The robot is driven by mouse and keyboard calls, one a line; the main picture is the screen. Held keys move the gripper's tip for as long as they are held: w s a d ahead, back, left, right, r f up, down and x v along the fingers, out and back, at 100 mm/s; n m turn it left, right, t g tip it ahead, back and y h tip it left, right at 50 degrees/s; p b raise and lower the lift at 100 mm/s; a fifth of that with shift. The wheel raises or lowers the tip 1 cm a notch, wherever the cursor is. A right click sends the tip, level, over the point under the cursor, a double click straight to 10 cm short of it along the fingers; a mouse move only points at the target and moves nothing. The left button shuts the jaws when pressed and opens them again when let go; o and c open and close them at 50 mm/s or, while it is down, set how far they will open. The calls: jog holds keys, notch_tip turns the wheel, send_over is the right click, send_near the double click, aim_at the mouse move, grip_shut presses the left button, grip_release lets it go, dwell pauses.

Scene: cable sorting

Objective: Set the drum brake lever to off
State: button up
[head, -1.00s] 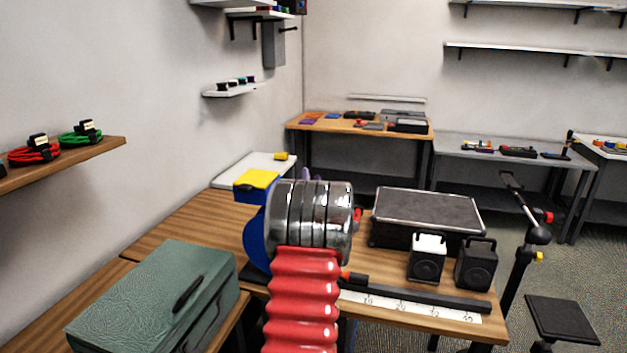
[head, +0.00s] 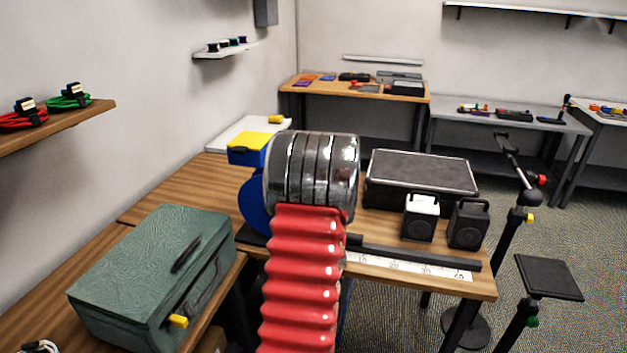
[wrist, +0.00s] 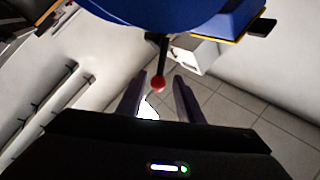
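The blue cable drum (head: 252,203) stands on the wooden bench, mostly hidden behind my arm in the head view. In the wrist view the drum's blue underside or rim (wrist: 180,14) fills the top. A black lever with a red knob (wrist: 158,84) hangs down from it. My gripper (wrist: 159,76) is open, with its two dark fingers apart on either side of the knob. I cannot tell whether a finger touches it. The gripper and the lever are hidden behind my arm in the head view.
A green case (head: 150,265) stands at the front left. A black case (head: 420,172) and two small speaker-like boxes (head: 418,218) stand right of the drum. A dark bar and a white ruler (head: 410,268) lie along the bench's front edge.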

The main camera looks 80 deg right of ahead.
jog(key=shift+v, duration=1.5)
